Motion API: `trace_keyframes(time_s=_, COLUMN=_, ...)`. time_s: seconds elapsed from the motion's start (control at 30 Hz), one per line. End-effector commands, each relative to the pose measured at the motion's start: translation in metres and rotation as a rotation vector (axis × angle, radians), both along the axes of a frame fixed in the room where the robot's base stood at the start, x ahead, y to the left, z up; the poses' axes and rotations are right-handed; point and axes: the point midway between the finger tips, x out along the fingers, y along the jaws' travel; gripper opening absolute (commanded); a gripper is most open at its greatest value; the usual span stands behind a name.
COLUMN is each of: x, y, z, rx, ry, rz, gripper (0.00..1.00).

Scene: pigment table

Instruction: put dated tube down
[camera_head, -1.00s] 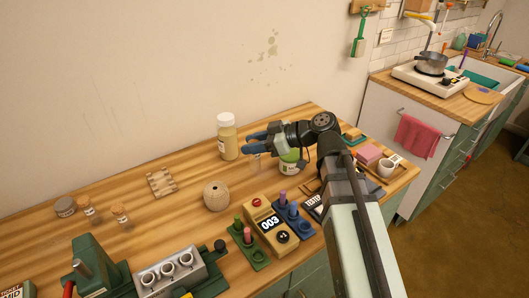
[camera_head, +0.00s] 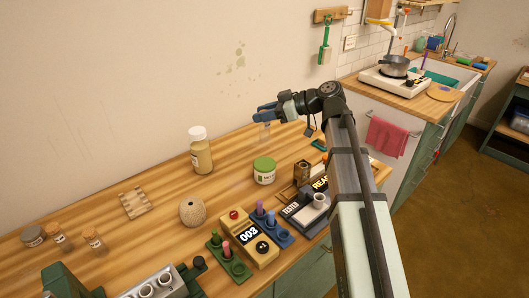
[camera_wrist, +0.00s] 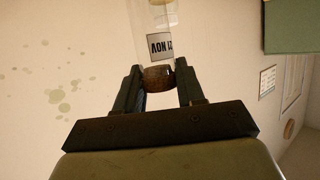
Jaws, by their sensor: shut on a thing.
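My gripper (camera_head: 264,113) is above the back right part of the table. In the wrist view its two jaws (camera_wrist: 160,88) are shut on the brown cork (camera_wrist: 158,78) of a clear glass tube. The tube (camera_wrist: 155,20) carries a white label (camera_wrist: 160,46) with dark lettering, upside down in this view, seemingly "NOV 17". The tube's far end runs out of the top of the wrist view. In the head view the clear tube is only faintly visible below the jaws, apparently clear of the wooden table (camera_head: 100,265).
A white-capped bottle (camera_head: 201,152) and a green-lidded jar (camera_head: 264,171) stand left of and below my gripper in the picture. A slatted wooden piece (camera_head: 134,204), a round beige pot (camera_head: 192,211) and a counter showing 003 (camera_head: 249,238) are nearby. Several small corked jars (camera_head: 58,236) stand at left.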

Motion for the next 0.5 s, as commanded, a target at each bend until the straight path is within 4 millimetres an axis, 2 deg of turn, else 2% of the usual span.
trace_keyframes(time_s=0.3, x=-0.002, y=0.000, z=-0.045, rx=-0.001, ry=0.003, rz=-0.002, gripper=0.00)
trace_keyframes(time_s=0.5, x=-0.001, y=0.000, z=-0.059, rx=0.000, ry=0.000, rz=-0.001, gripper=0.00)
